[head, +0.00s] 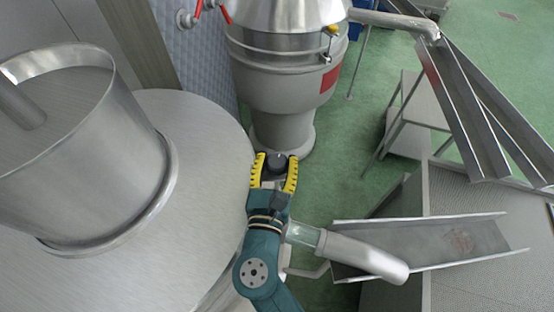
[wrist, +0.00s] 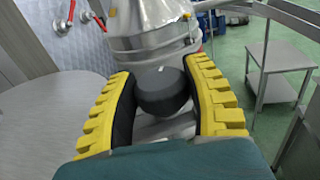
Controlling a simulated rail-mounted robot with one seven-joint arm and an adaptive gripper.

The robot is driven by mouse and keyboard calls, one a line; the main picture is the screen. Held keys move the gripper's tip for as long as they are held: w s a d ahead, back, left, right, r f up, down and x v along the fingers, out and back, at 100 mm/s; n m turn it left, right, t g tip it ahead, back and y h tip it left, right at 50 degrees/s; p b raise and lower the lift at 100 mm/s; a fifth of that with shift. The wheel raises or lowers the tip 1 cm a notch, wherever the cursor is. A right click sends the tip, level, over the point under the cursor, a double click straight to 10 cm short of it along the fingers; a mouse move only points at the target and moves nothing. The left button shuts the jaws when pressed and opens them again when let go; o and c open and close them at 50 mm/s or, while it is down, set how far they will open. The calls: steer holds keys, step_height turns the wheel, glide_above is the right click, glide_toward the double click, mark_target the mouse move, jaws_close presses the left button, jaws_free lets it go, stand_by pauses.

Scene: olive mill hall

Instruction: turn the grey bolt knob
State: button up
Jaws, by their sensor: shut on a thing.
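The grey bolt knob (head: 276,163) is a dark, rounded knob in front of the base of the steel separator. In the wrist view the knob (wrist: 163,91) sits between the two yellow-ribbed fingers, with a small pale mark on its top. My gripper (head: 274,170) has one finger on each side of the knob, closed on it. In the wrist view the gripper (wrist: 164,95) shows its dark inner pads close against the knob's sides. What the knob is mounted on is mostly hidden below it.
A large steel drum (head: 210,115) with an open cylinder (head: 85,150) fills the left. The separator (head: 285,75) stands beyond the knob. A pipe (head: 365,257) and a metal chute (head: 430,243) lie right of my arm. Green floor (head: 345,150) is open between separator and side table (head: 408,130).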

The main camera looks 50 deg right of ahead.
steer(key=shift+r+m+g+h, duration=0.3)
steer(key=shift+r+m+g, duration=0.1)
steer(key=o, duration=1.2)
steer(key=shift+f, duration=0.2)
steer(key=shift+s+a, duration=0.15)
steer(key=shift+a, duration=0.15)
steer(key=v, duration=1.1)
steer(key=shift+a, duration=0.15)
